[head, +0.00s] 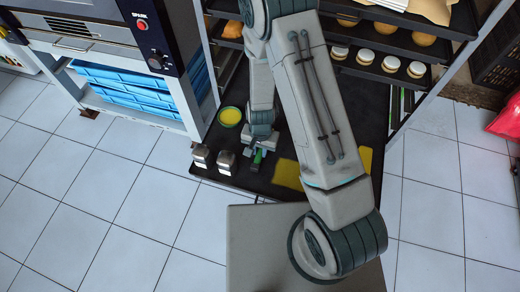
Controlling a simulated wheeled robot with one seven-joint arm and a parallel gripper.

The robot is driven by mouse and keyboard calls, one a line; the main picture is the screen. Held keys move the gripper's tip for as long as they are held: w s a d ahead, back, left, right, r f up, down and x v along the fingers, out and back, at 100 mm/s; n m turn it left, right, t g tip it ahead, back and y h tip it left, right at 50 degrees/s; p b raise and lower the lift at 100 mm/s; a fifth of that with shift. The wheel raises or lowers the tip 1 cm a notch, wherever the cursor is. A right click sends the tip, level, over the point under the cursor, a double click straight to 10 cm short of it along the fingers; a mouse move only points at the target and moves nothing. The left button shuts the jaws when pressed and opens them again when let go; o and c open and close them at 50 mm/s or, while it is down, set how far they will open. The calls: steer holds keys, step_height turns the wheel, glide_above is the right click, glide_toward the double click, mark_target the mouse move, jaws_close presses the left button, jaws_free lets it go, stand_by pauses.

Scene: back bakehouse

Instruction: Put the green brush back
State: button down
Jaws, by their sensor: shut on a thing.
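My gripper (262,147) is low over the dark shelf board (235,184) in the middle of the head view, and my arm comes down to it from the top. It is shut on the green brush (257,159), of which only a small green part shows below the fingers. The rest of the brush is hidden by the gripper. I cannot tell whether the brush touches the board.
A green bowl (229,116) with yellow contents stands left of my gripper. Two small pale-and-dark containers (200,157) (225,162) stand at the board's front left. A yellow flat piece (287,174) lies to the right. Racks with baked goods (390,64) are behind.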

steer(key=c, duration=1.3)
jaws_free()
step_height(320, 180, up, 12)
steer(key=r+p, duration=0.1)
steer(key=p, duration=0.1)
step_height(320, 180, up, 14)
steer(key=n+t, duration=0.1)
steer(key=n, duration=0.1)
glide_above(260, 152)
steer(key=s+d, duration=0.2)
steer(key=d, duration=0.4)
steer(key=s+d+r+n+t, duration=0.1)
steer(key=s+d+r+n, duration=0.1)
steer(key=s+d+r, duration=0.4)
steer(key=shift+s+d+r, duration=0.2)
steer(key=shift+s+r, duration=1.05)
steer(key=shift+r, duration=0.55)
